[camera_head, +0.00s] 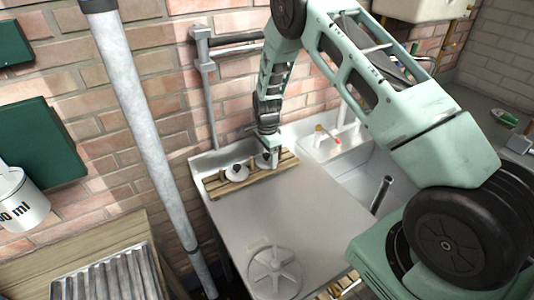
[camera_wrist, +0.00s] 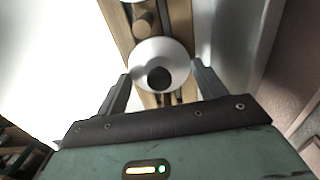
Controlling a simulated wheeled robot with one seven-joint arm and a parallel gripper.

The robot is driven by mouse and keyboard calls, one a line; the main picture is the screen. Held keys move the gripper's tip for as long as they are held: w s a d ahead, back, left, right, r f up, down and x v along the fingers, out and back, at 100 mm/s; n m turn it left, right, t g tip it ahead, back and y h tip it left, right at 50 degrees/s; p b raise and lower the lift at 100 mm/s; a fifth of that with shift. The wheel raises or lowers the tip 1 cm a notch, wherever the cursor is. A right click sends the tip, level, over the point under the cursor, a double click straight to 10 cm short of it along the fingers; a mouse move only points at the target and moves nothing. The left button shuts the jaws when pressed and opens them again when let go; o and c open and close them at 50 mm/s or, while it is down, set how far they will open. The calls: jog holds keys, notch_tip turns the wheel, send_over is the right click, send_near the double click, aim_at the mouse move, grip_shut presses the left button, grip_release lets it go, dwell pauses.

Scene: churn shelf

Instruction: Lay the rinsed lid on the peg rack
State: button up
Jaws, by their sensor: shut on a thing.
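The wooden peg rack (camera_head: 255,182) lies along the back edge of the pale worktop, near the brick wall. My gripper (camera_head: 267,161) is low over the rack's right part. It is shut on a white round lid with a dark knob (camera_wrist: 140,52), with one finger at each side of the rim in the wrist view (camera_wrist: 160,72). The rack's wood (camera_wrist: 118,22) shows under and beyond the lid there. I cannot tell if the held lid touches the rack. Another white piece with a dark top (camera_head: 236,173) sits on the rack, left of my gripper.
A sink basin (camera_head: 362,172) with a dark upright cylinder (camera_head: 381,192) is right of the worktop. A grey spoked wheel (camera_head: 275,272) is at the worktop's front. A grey pole (camera_head: 150,130) stands left. The middle of the worktop (camera_head: 290,215) is clear.

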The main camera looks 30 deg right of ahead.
aim_at(267, 154)
jog(key=o, duration=1)
jog(key=shift+f, duration=0.1)
notch_tip(267, 154, up, 12)
jog(key=f+b, duration=0.1)
jog(key=b, duration=0.2)
jog(key=s+a+r+n, duration=0.5)
jog(key=a, duration=0.4)
jog(key=s+a+r+n+y, duration=0.2)
jog(key=s+a+r+n, duration=0.3)
jog(key=s+a+n, duration=0.35)
jog(key=s+a+r+n, duration=0.1)
jog(key=s+n, duration=0.3)
jog(key=s, duration=0.3)
jog(key=s+a+n+h, duration=0.1)
jog(key=s+n, duration=0.3)
jog(key=s, duration=0.4)
jog(key=s+a+r+n, duration=0.1)
jog(key=s+n, duration=0.3)
jog(key=s, duration=0.4)
jog(key=shift+a+r, duration=0.3)
jog(key=shift+a, duration=0.4)
